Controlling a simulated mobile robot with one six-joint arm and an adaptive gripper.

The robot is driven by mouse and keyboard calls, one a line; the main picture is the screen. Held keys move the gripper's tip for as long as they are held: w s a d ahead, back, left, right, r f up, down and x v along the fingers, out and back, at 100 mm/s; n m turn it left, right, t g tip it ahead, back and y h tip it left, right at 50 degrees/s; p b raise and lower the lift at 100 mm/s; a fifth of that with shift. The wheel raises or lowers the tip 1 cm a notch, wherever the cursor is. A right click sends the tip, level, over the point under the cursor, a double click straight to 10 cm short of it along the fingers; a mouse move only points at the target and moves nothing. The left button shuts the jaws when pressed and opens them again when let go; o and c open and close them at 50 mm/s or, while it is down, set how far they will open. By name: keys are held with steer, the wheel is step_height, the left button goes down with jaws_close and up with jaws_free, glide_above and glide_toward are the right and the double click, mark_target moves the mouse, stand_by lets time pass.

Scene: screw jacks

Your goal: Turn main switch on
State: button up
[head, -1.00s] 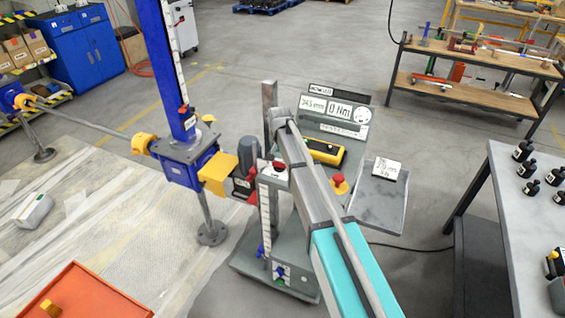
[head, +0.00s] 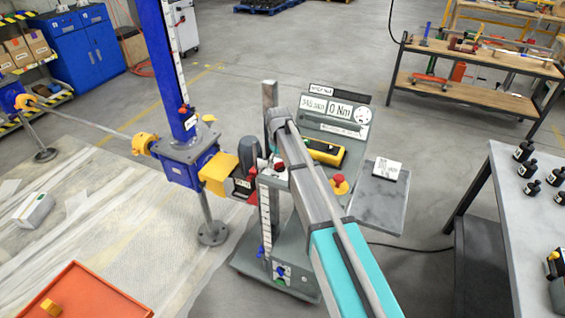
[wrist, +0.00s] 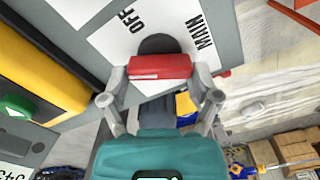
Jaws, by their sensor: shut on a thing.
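In the wrist view, the main switch has a red handle (wrist: 160,66) on a dark round base. It sits on a white label plate (wrist: 110,45) printed OFF at the upper left and MAIN at the right. The handle lies crosswise in the picture. My gripper (wrist: 161,76) is shut on the handle, one finger at each end. In the head view, my arm reaches to the grey test stand (head: 300,215). My gripper and the switch are largely hidden there.
A yellow and black box (head: 325,151) and a red stop button (head: 339,181) are close to the right of my arm. A blue screw jack (head: 185,155) stands to the left. A grey table (head: 530,240) is at the right.

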steer(key=n, duration=0.5)
steer(key=shift+s+a+n, duration=0.2)
steer(key=shift+s+n, duration=0.05)
steer(key=shift+n, duration=0.05)
stand_by(0.4)
steer(key=o, duration=1)
steer(key=shift+a, duration=0.1)
steer(key=shift+c, duration=0.2)
steer(key=shift+w, duration=0.1)
steer(key=shift+r, duration=0.1)
